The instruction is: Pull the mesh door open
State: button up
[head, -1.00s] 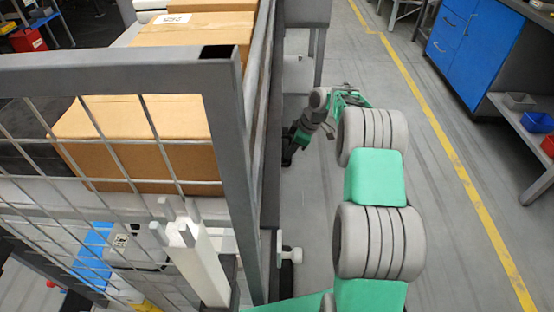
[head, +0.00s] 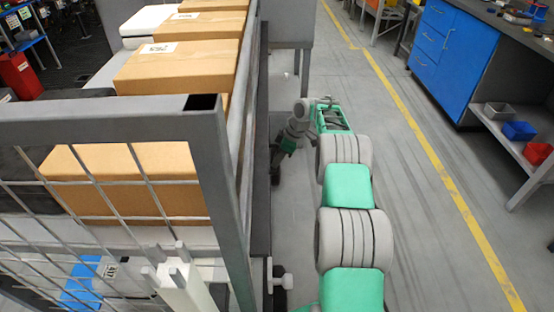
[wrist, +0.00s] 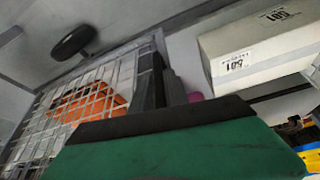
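In the wrist view a pale wire mesh panel (wrist: 95,95), apparently the mesh door, stands left of my gripper (wrist: 158,75), with an orange thing (wrist: 88,118) behind it. The gripper's dark fingers point up by the panel's right edge; whether they touch or grip it I cannot tell. In the head view my gripper (head: 276,167) is small and dark, low beside the grey side of the cage-like frame. A mesh panel in a grey frame (head: 110,128) fills the near left there. I cannot tell whether it is the same panel. No handle shows clearly.
Cardboard boxes (head: 185,62) lie inside the frame. A white box labelled 601 (wrist: 250,55) is right of my gripper in the wrist view. A blue cabinet (head: 452,45) and a shelf with bins (head: 520,130) stand right. The floor between is clear, with a yellow line (head: 420,130).

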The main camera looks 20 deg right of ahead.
jog(key=shift+o, duration=1.2)
jog(key=shift+d, duration=0.1)
jog(key=p+v, duration=0.1)
jog(key=v, duration=0.6)
jog(key=shift+r, duration=0.35)
jog(key=shift+s, duration=0.1)
